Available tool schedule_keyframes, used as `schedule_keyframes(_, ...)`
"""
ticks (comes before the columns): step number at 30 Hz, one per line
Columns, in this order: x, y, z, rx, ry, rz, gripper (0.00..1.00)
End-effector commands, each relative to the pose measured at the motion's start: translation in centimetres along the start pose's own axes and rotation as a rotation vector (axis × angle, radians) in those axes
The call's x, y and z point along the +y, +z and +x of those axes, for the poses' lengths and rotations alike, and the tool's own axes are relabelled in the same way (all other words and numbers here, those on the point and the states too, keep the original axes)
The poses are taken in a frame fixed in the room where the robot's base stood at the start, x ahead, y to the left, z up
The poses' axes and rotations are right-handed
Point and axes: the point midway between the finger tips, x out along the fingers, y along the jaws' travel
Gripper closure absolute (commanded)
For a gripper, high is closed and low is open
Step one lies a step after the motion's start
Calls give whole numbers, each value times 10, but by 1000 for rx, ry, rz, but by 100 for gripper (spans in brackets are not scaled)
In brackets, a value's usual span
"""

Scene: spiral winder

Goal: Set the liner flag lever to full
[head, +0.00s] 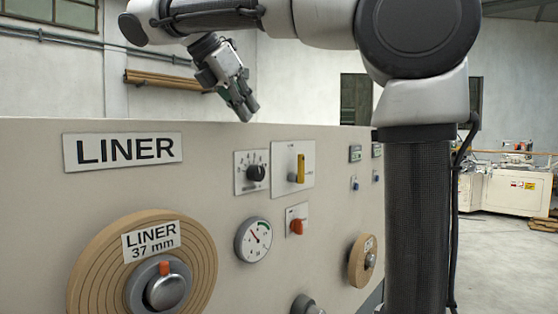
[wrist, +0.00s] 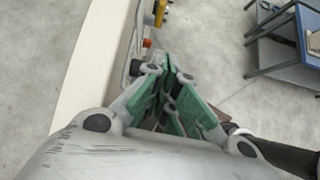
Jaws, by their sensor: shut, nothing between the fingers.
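A yellow lever (head: 301,168) stands upright on a white plate on the beige panel, right of the LINER sign (head: 122,151). Small marks sit above it and to its right, too small to read. An orange knob (head: 297,227) on a smaller plate is below it. I cannot tell from labels which is the liner flag lever. My gripper (head: 246,108) is shut and empty. It points down near the panel's top edge, above and left of the yellow lever and apart from it. In the wrist view my gripper (wrist: 168,68) shows with a yellow part (wrist: 160,12) beyond its tips.
A black dial knob (head: 256,173) sits just left of the yellow lever. A round gauge (head: 253,240) is below. A large LINER reel (head: 90,262) sticks out at lower left, a smaller reel (head: 360,262) at right. Open floor lies in front of the panel.

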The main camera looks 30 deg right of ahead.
Motion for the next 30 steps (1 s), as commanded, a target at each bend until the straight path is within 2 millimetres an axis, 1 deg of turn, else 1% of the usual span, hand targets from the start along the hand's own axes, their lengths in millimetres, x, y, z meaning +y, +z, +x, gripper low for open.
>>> schedule_keyframes(3,3,0,-8,-16,-1,-31,100)
schedule_keyframes(6,4,0,-11,-23,-1,-44,100)
schedule_keyframes(16,4,0,-11,-24,-2,-46,100)
schedule_keyframes(19,4,0,-8,-24,-3,-45,100)
schedule_keyframes(23,4,1,8,-24,-5,-44,100)
schedule_keyframes(26,3,2,27,-24,-6,-43,100)
schedule_keyframes(30,3,2,58,-24,-7,-43,100)
